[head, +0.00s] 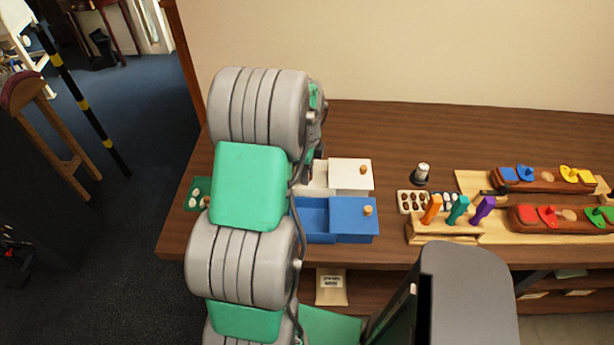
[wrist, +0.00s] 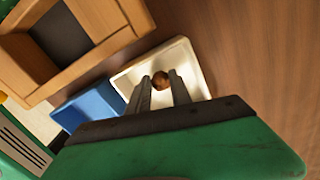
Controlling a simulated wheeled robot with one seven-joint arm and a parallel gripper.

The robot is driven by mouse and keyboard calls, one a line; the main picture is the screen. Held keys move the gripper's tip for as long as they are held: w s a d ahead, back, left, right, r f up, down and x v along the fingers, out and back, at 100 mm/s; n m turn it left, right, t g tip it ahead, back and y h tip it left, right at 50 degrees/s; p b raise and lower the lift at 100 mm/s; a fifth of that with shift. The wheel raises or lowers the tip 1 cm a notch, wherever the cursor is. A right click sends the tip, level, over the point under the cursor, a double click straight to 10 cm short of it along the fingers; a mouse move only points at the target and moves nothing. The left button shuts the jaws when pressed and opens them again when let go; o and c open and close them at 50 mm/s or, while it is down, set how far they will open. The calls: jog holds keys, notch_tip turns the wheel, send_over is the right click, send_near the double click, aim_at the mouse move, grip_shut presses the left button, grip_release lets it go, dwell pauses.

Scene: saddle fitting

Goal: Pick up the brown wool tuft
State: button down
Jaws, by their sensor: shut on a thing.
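In the wrist view the brown wool tuft (wrist: 161,80) is a small round ball between the two fingertips of my gripper (wrist: 160,78). My gripper is shut on it. Behind the tuft is the open, pale interior of the white box (wrist: 195,62); I cannot tell whether the tuft touches the box. In the head view my arm hides the tuft and the fingertips. The white box (head: 350,176) there shows its lid with a wooden knob, and its left part is partly covered by my arm.
A blue box (head: 332,222) stands in front of the white one. A wooden frame (wrist: 118,58) is close by in the wrist view. A tray of brown tufts (head: 404,209), a dark-and-white stamp (head: 421,173), a tool rack (head: 443,233) and wooden saddles (head: 545,180) are to the right.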

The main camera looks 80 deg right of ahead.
jog(key=s+a+r+b, duration=0.3)
jog(key=a+r+b, duration=0.1)
jog(key=a+r, duration=0.8)
jog(key=shift+a, duration=0.85)
jog(key=shift+r, duration=0.1)
